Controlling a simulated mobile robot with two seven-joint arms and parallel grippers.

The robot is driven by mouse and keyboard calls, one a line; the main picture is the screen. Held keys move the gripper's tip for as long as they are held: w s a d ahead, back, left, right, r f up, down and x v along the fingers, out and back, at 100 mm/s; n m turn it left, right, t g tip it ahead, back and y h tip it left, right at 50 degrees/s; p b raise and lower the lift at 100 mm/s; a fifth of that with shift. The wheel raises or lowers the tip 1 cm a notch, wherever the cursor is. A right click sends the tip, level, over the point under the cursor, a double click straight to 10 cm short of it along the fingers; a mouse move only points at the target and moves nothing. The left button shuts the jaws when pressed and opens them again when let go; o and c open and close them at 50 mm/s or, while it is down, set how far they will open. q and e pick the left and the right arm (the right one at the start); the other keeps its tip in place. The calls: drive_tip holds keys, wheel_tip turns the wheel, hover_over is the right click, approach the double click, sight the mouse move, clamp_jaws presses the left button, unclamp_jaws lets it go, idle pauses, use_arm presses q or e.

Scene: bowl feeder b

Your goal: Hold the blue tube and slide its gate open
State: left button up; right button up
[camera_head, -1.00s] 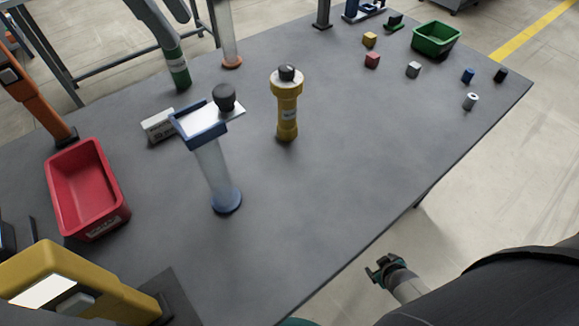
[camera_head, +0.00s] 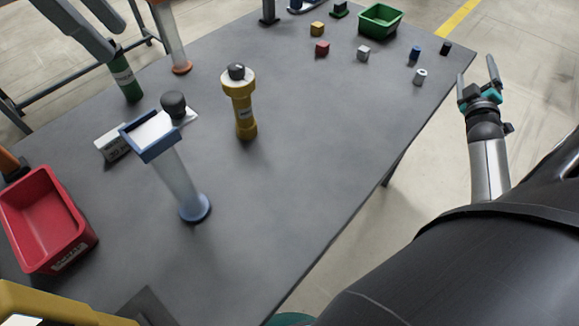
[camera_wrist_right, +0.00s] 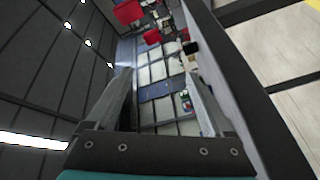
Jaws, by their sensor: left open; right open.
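The blue tube (camera_head: 178,180) stands upright on the table, with a clear body, a blue round foot and a blue rectangular head. A pale flat plate, the gate (camera_head: 152,130), lies in the head and sticks out at the far right side, where a dark round knob (camera_head: 173,104) sits. I cannot tell how far the gate is open. My right gripper (camera_head: 478,74) is open and empty, pointing up beyond the table's right edge, far from the tube. Its two fingers also show in the right wrist view (camera_wrist_right: 158,85), with nothing between them. My left gripper is not in view.
A yellow tube (camera_head: 243,105) with a dark knob stands right of the blue tube. A red bin (camera_head: 42,222) is at the left, a green bin (camera_head: 380,22) at the back. The table's front middle is clear.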

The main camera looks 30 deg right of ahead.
sight(176, 177)
drive_tip(key=w+a+r+n+t+y, duration=0.35)
drive_tip(key=w+a+y, duration=0.25)
drive_tip(key=a, duration=0.4)
drive_tip(key=w+a+r+n+t+y, duration=0.3)
drive_tip(key=w+a+r+t+y, duration=0.25)
drive_tip(key=a, duration=0.45)
drive_tip(key=s+a+f+n+g+y, duration=0.1)
drive_tip(key=a+f+n+g+y, duration=0.15)
drive_tip(key=a+y, duration=0.65)
drive_tip(key=a+f+n+g+y, duration=0.1)
drive_tip(key=a+g+y, duration=0.3)
drive_tip(key=a, duration=1.2)
drive_tip(key=s+a+f+g+y, duration=0.2)
drive_tip(key=s+a+g+y, duration=0.4)
drive_tip(key=s+a, duration=0.7)
drive_tip(key=shift+m+g+h, duration=0.3)
drive_tip(key=shift+g+h, duration=0.05)
drive_tip(key=shift+h, duration=0.2)
drive_tip(key=shift+x, duration=8.45)
drive_tip(key=shift+w+r, duration=0.15)
drive_tip(key=shift+r, duration=0.05)
clamp_jaws()
